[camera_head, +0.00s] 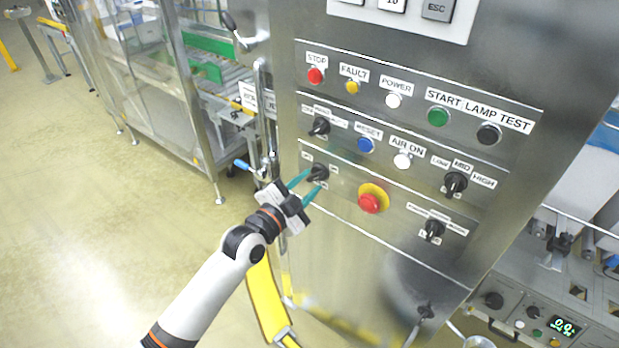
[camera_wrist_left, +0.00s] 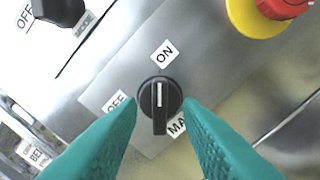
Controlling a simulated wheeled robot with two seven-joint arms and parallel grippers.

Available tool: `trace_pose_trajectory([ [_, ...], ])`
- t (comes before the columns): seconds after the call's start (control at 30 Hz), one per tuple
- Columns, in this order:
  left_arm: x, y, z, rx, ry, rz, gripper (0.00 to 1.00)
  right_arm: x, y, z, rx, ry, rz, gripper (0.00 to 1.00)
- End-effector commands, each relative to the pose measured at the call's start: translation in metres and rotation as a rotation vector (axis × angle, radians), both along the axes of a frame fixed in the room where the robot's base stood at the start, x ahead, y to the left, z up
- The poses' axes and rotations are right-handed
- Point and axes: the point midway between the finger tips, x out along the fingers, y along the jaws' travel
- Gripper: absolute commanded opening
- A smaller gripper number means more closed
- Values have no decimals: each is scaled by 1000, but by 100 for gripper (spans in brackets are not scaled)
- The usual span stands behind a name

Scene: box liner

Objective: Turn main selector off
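The main selector (camera_head: 318,172) is a black rotary knob on the lower left of the steel panel. In the left wrist view the knob (camera_wrist_left: 160,104) is central, its white line upright toward the "ON" label (camera_wrist_left: 165,54). The "OFF" label (camera_wrist_left: 116,103) is to its left, and a partly hidden "MA…" label (camera_wrist_left: 177,126) is at lower right. My left gripper (camera_head: 309,183) is open, its teal fingertips to either side of the knob with small gaps showing. Whether they reach around the knob in depth I cannot tell. My right gripper is not in view.
A red emergency button on a yellow base (camera_head: 372,198) is right of the selector. The mode selector (camera_head: 319,126) is just above, and a blue reset button (camera_head: 365,145) is above right. A blue-handled valve (camera_head: 243,165) is left of the panel. Open floor lies farther left.

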Motion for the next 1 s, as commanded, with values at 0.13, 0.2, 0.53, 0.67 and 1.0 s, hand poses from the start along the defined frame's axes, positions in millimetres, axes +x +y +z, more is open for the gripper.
trace_pose_trajectory([
  [0.13,9,-6,0,2,1,0,33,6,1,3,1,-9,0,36],
  [0.2,10,-8,0,1,1,0,33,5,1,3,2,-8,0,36],
  [0.53,10,-8,0,0,0,0,18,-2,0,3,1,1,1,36],
  [0.67,10,-8,0,0,0,0,0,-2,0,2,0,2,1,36],
  [1.0,10,-8,-1,-25,20,0,0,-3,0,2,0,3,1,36],
])
